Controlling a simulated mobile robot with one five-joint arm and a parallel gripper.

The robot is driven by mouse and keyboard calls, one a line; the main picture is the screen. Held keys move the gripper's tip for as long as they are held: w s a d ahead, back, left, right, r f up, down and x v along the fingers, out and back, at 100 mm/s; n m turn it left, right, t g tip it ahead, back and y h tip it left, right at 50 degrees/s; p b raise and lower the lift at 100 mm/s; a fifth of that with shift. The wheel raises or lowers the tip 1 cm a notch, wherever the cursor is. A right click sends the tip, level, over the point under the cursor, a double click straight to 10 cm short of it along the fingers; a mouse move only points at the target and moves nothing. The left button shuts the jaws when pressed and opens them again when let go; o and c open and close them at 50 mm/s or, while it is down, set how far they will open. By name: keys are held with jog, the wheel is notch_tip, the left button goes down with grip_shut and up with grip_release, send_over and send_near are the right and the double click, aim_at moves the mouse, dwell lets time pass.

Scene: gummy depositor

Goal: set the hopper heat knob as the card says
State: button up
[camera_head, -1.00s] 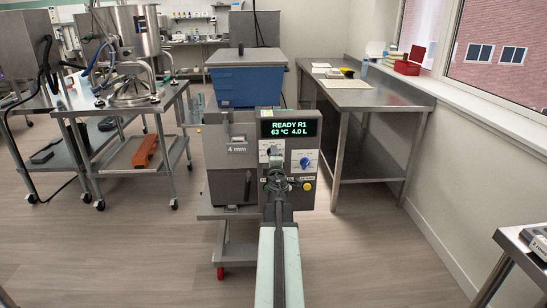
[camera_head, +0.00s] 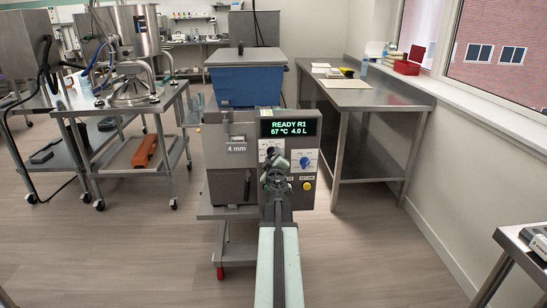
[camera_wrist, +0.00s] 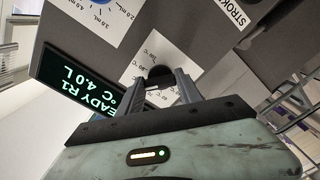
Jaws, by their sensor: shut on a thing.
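The depositor (camera_head: 230,187) stands ahead of me with a blue hopper (camera_head: 247,85) on top. Its display (camera_head: 290,128) reads READY R1, 67 °C, 4.0 L. The heat knob (camera_wrist: 158,76) is small and black, on a white plate (camera_wrist: 135,72) printed with °C marks. In the wrist view, my gripper (camera_wrist: 165,80) has its two fingers on either side of this knob, shut on it. The fingers hide part of the knob and scale, so its pointer is unclear. In the head view, my gripper (camera_head: 274,163) is below the display. I cannot make out the card.
A blue knob (camera_head: 304,161) on its own scale sits right of the heat knob, above a yellow button (camera_head: 307,186). A steel table (camera_head: 375,97) with papers (camera_head: 335,73) stands at the right. A steel cart (camera_head: 130,105) stands at the left. Floor between is clear.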

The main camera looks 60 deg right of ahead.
jog(key=shift+a, duration=0.1)
dwell(0.3)
jog(key=o, duration=1.4)
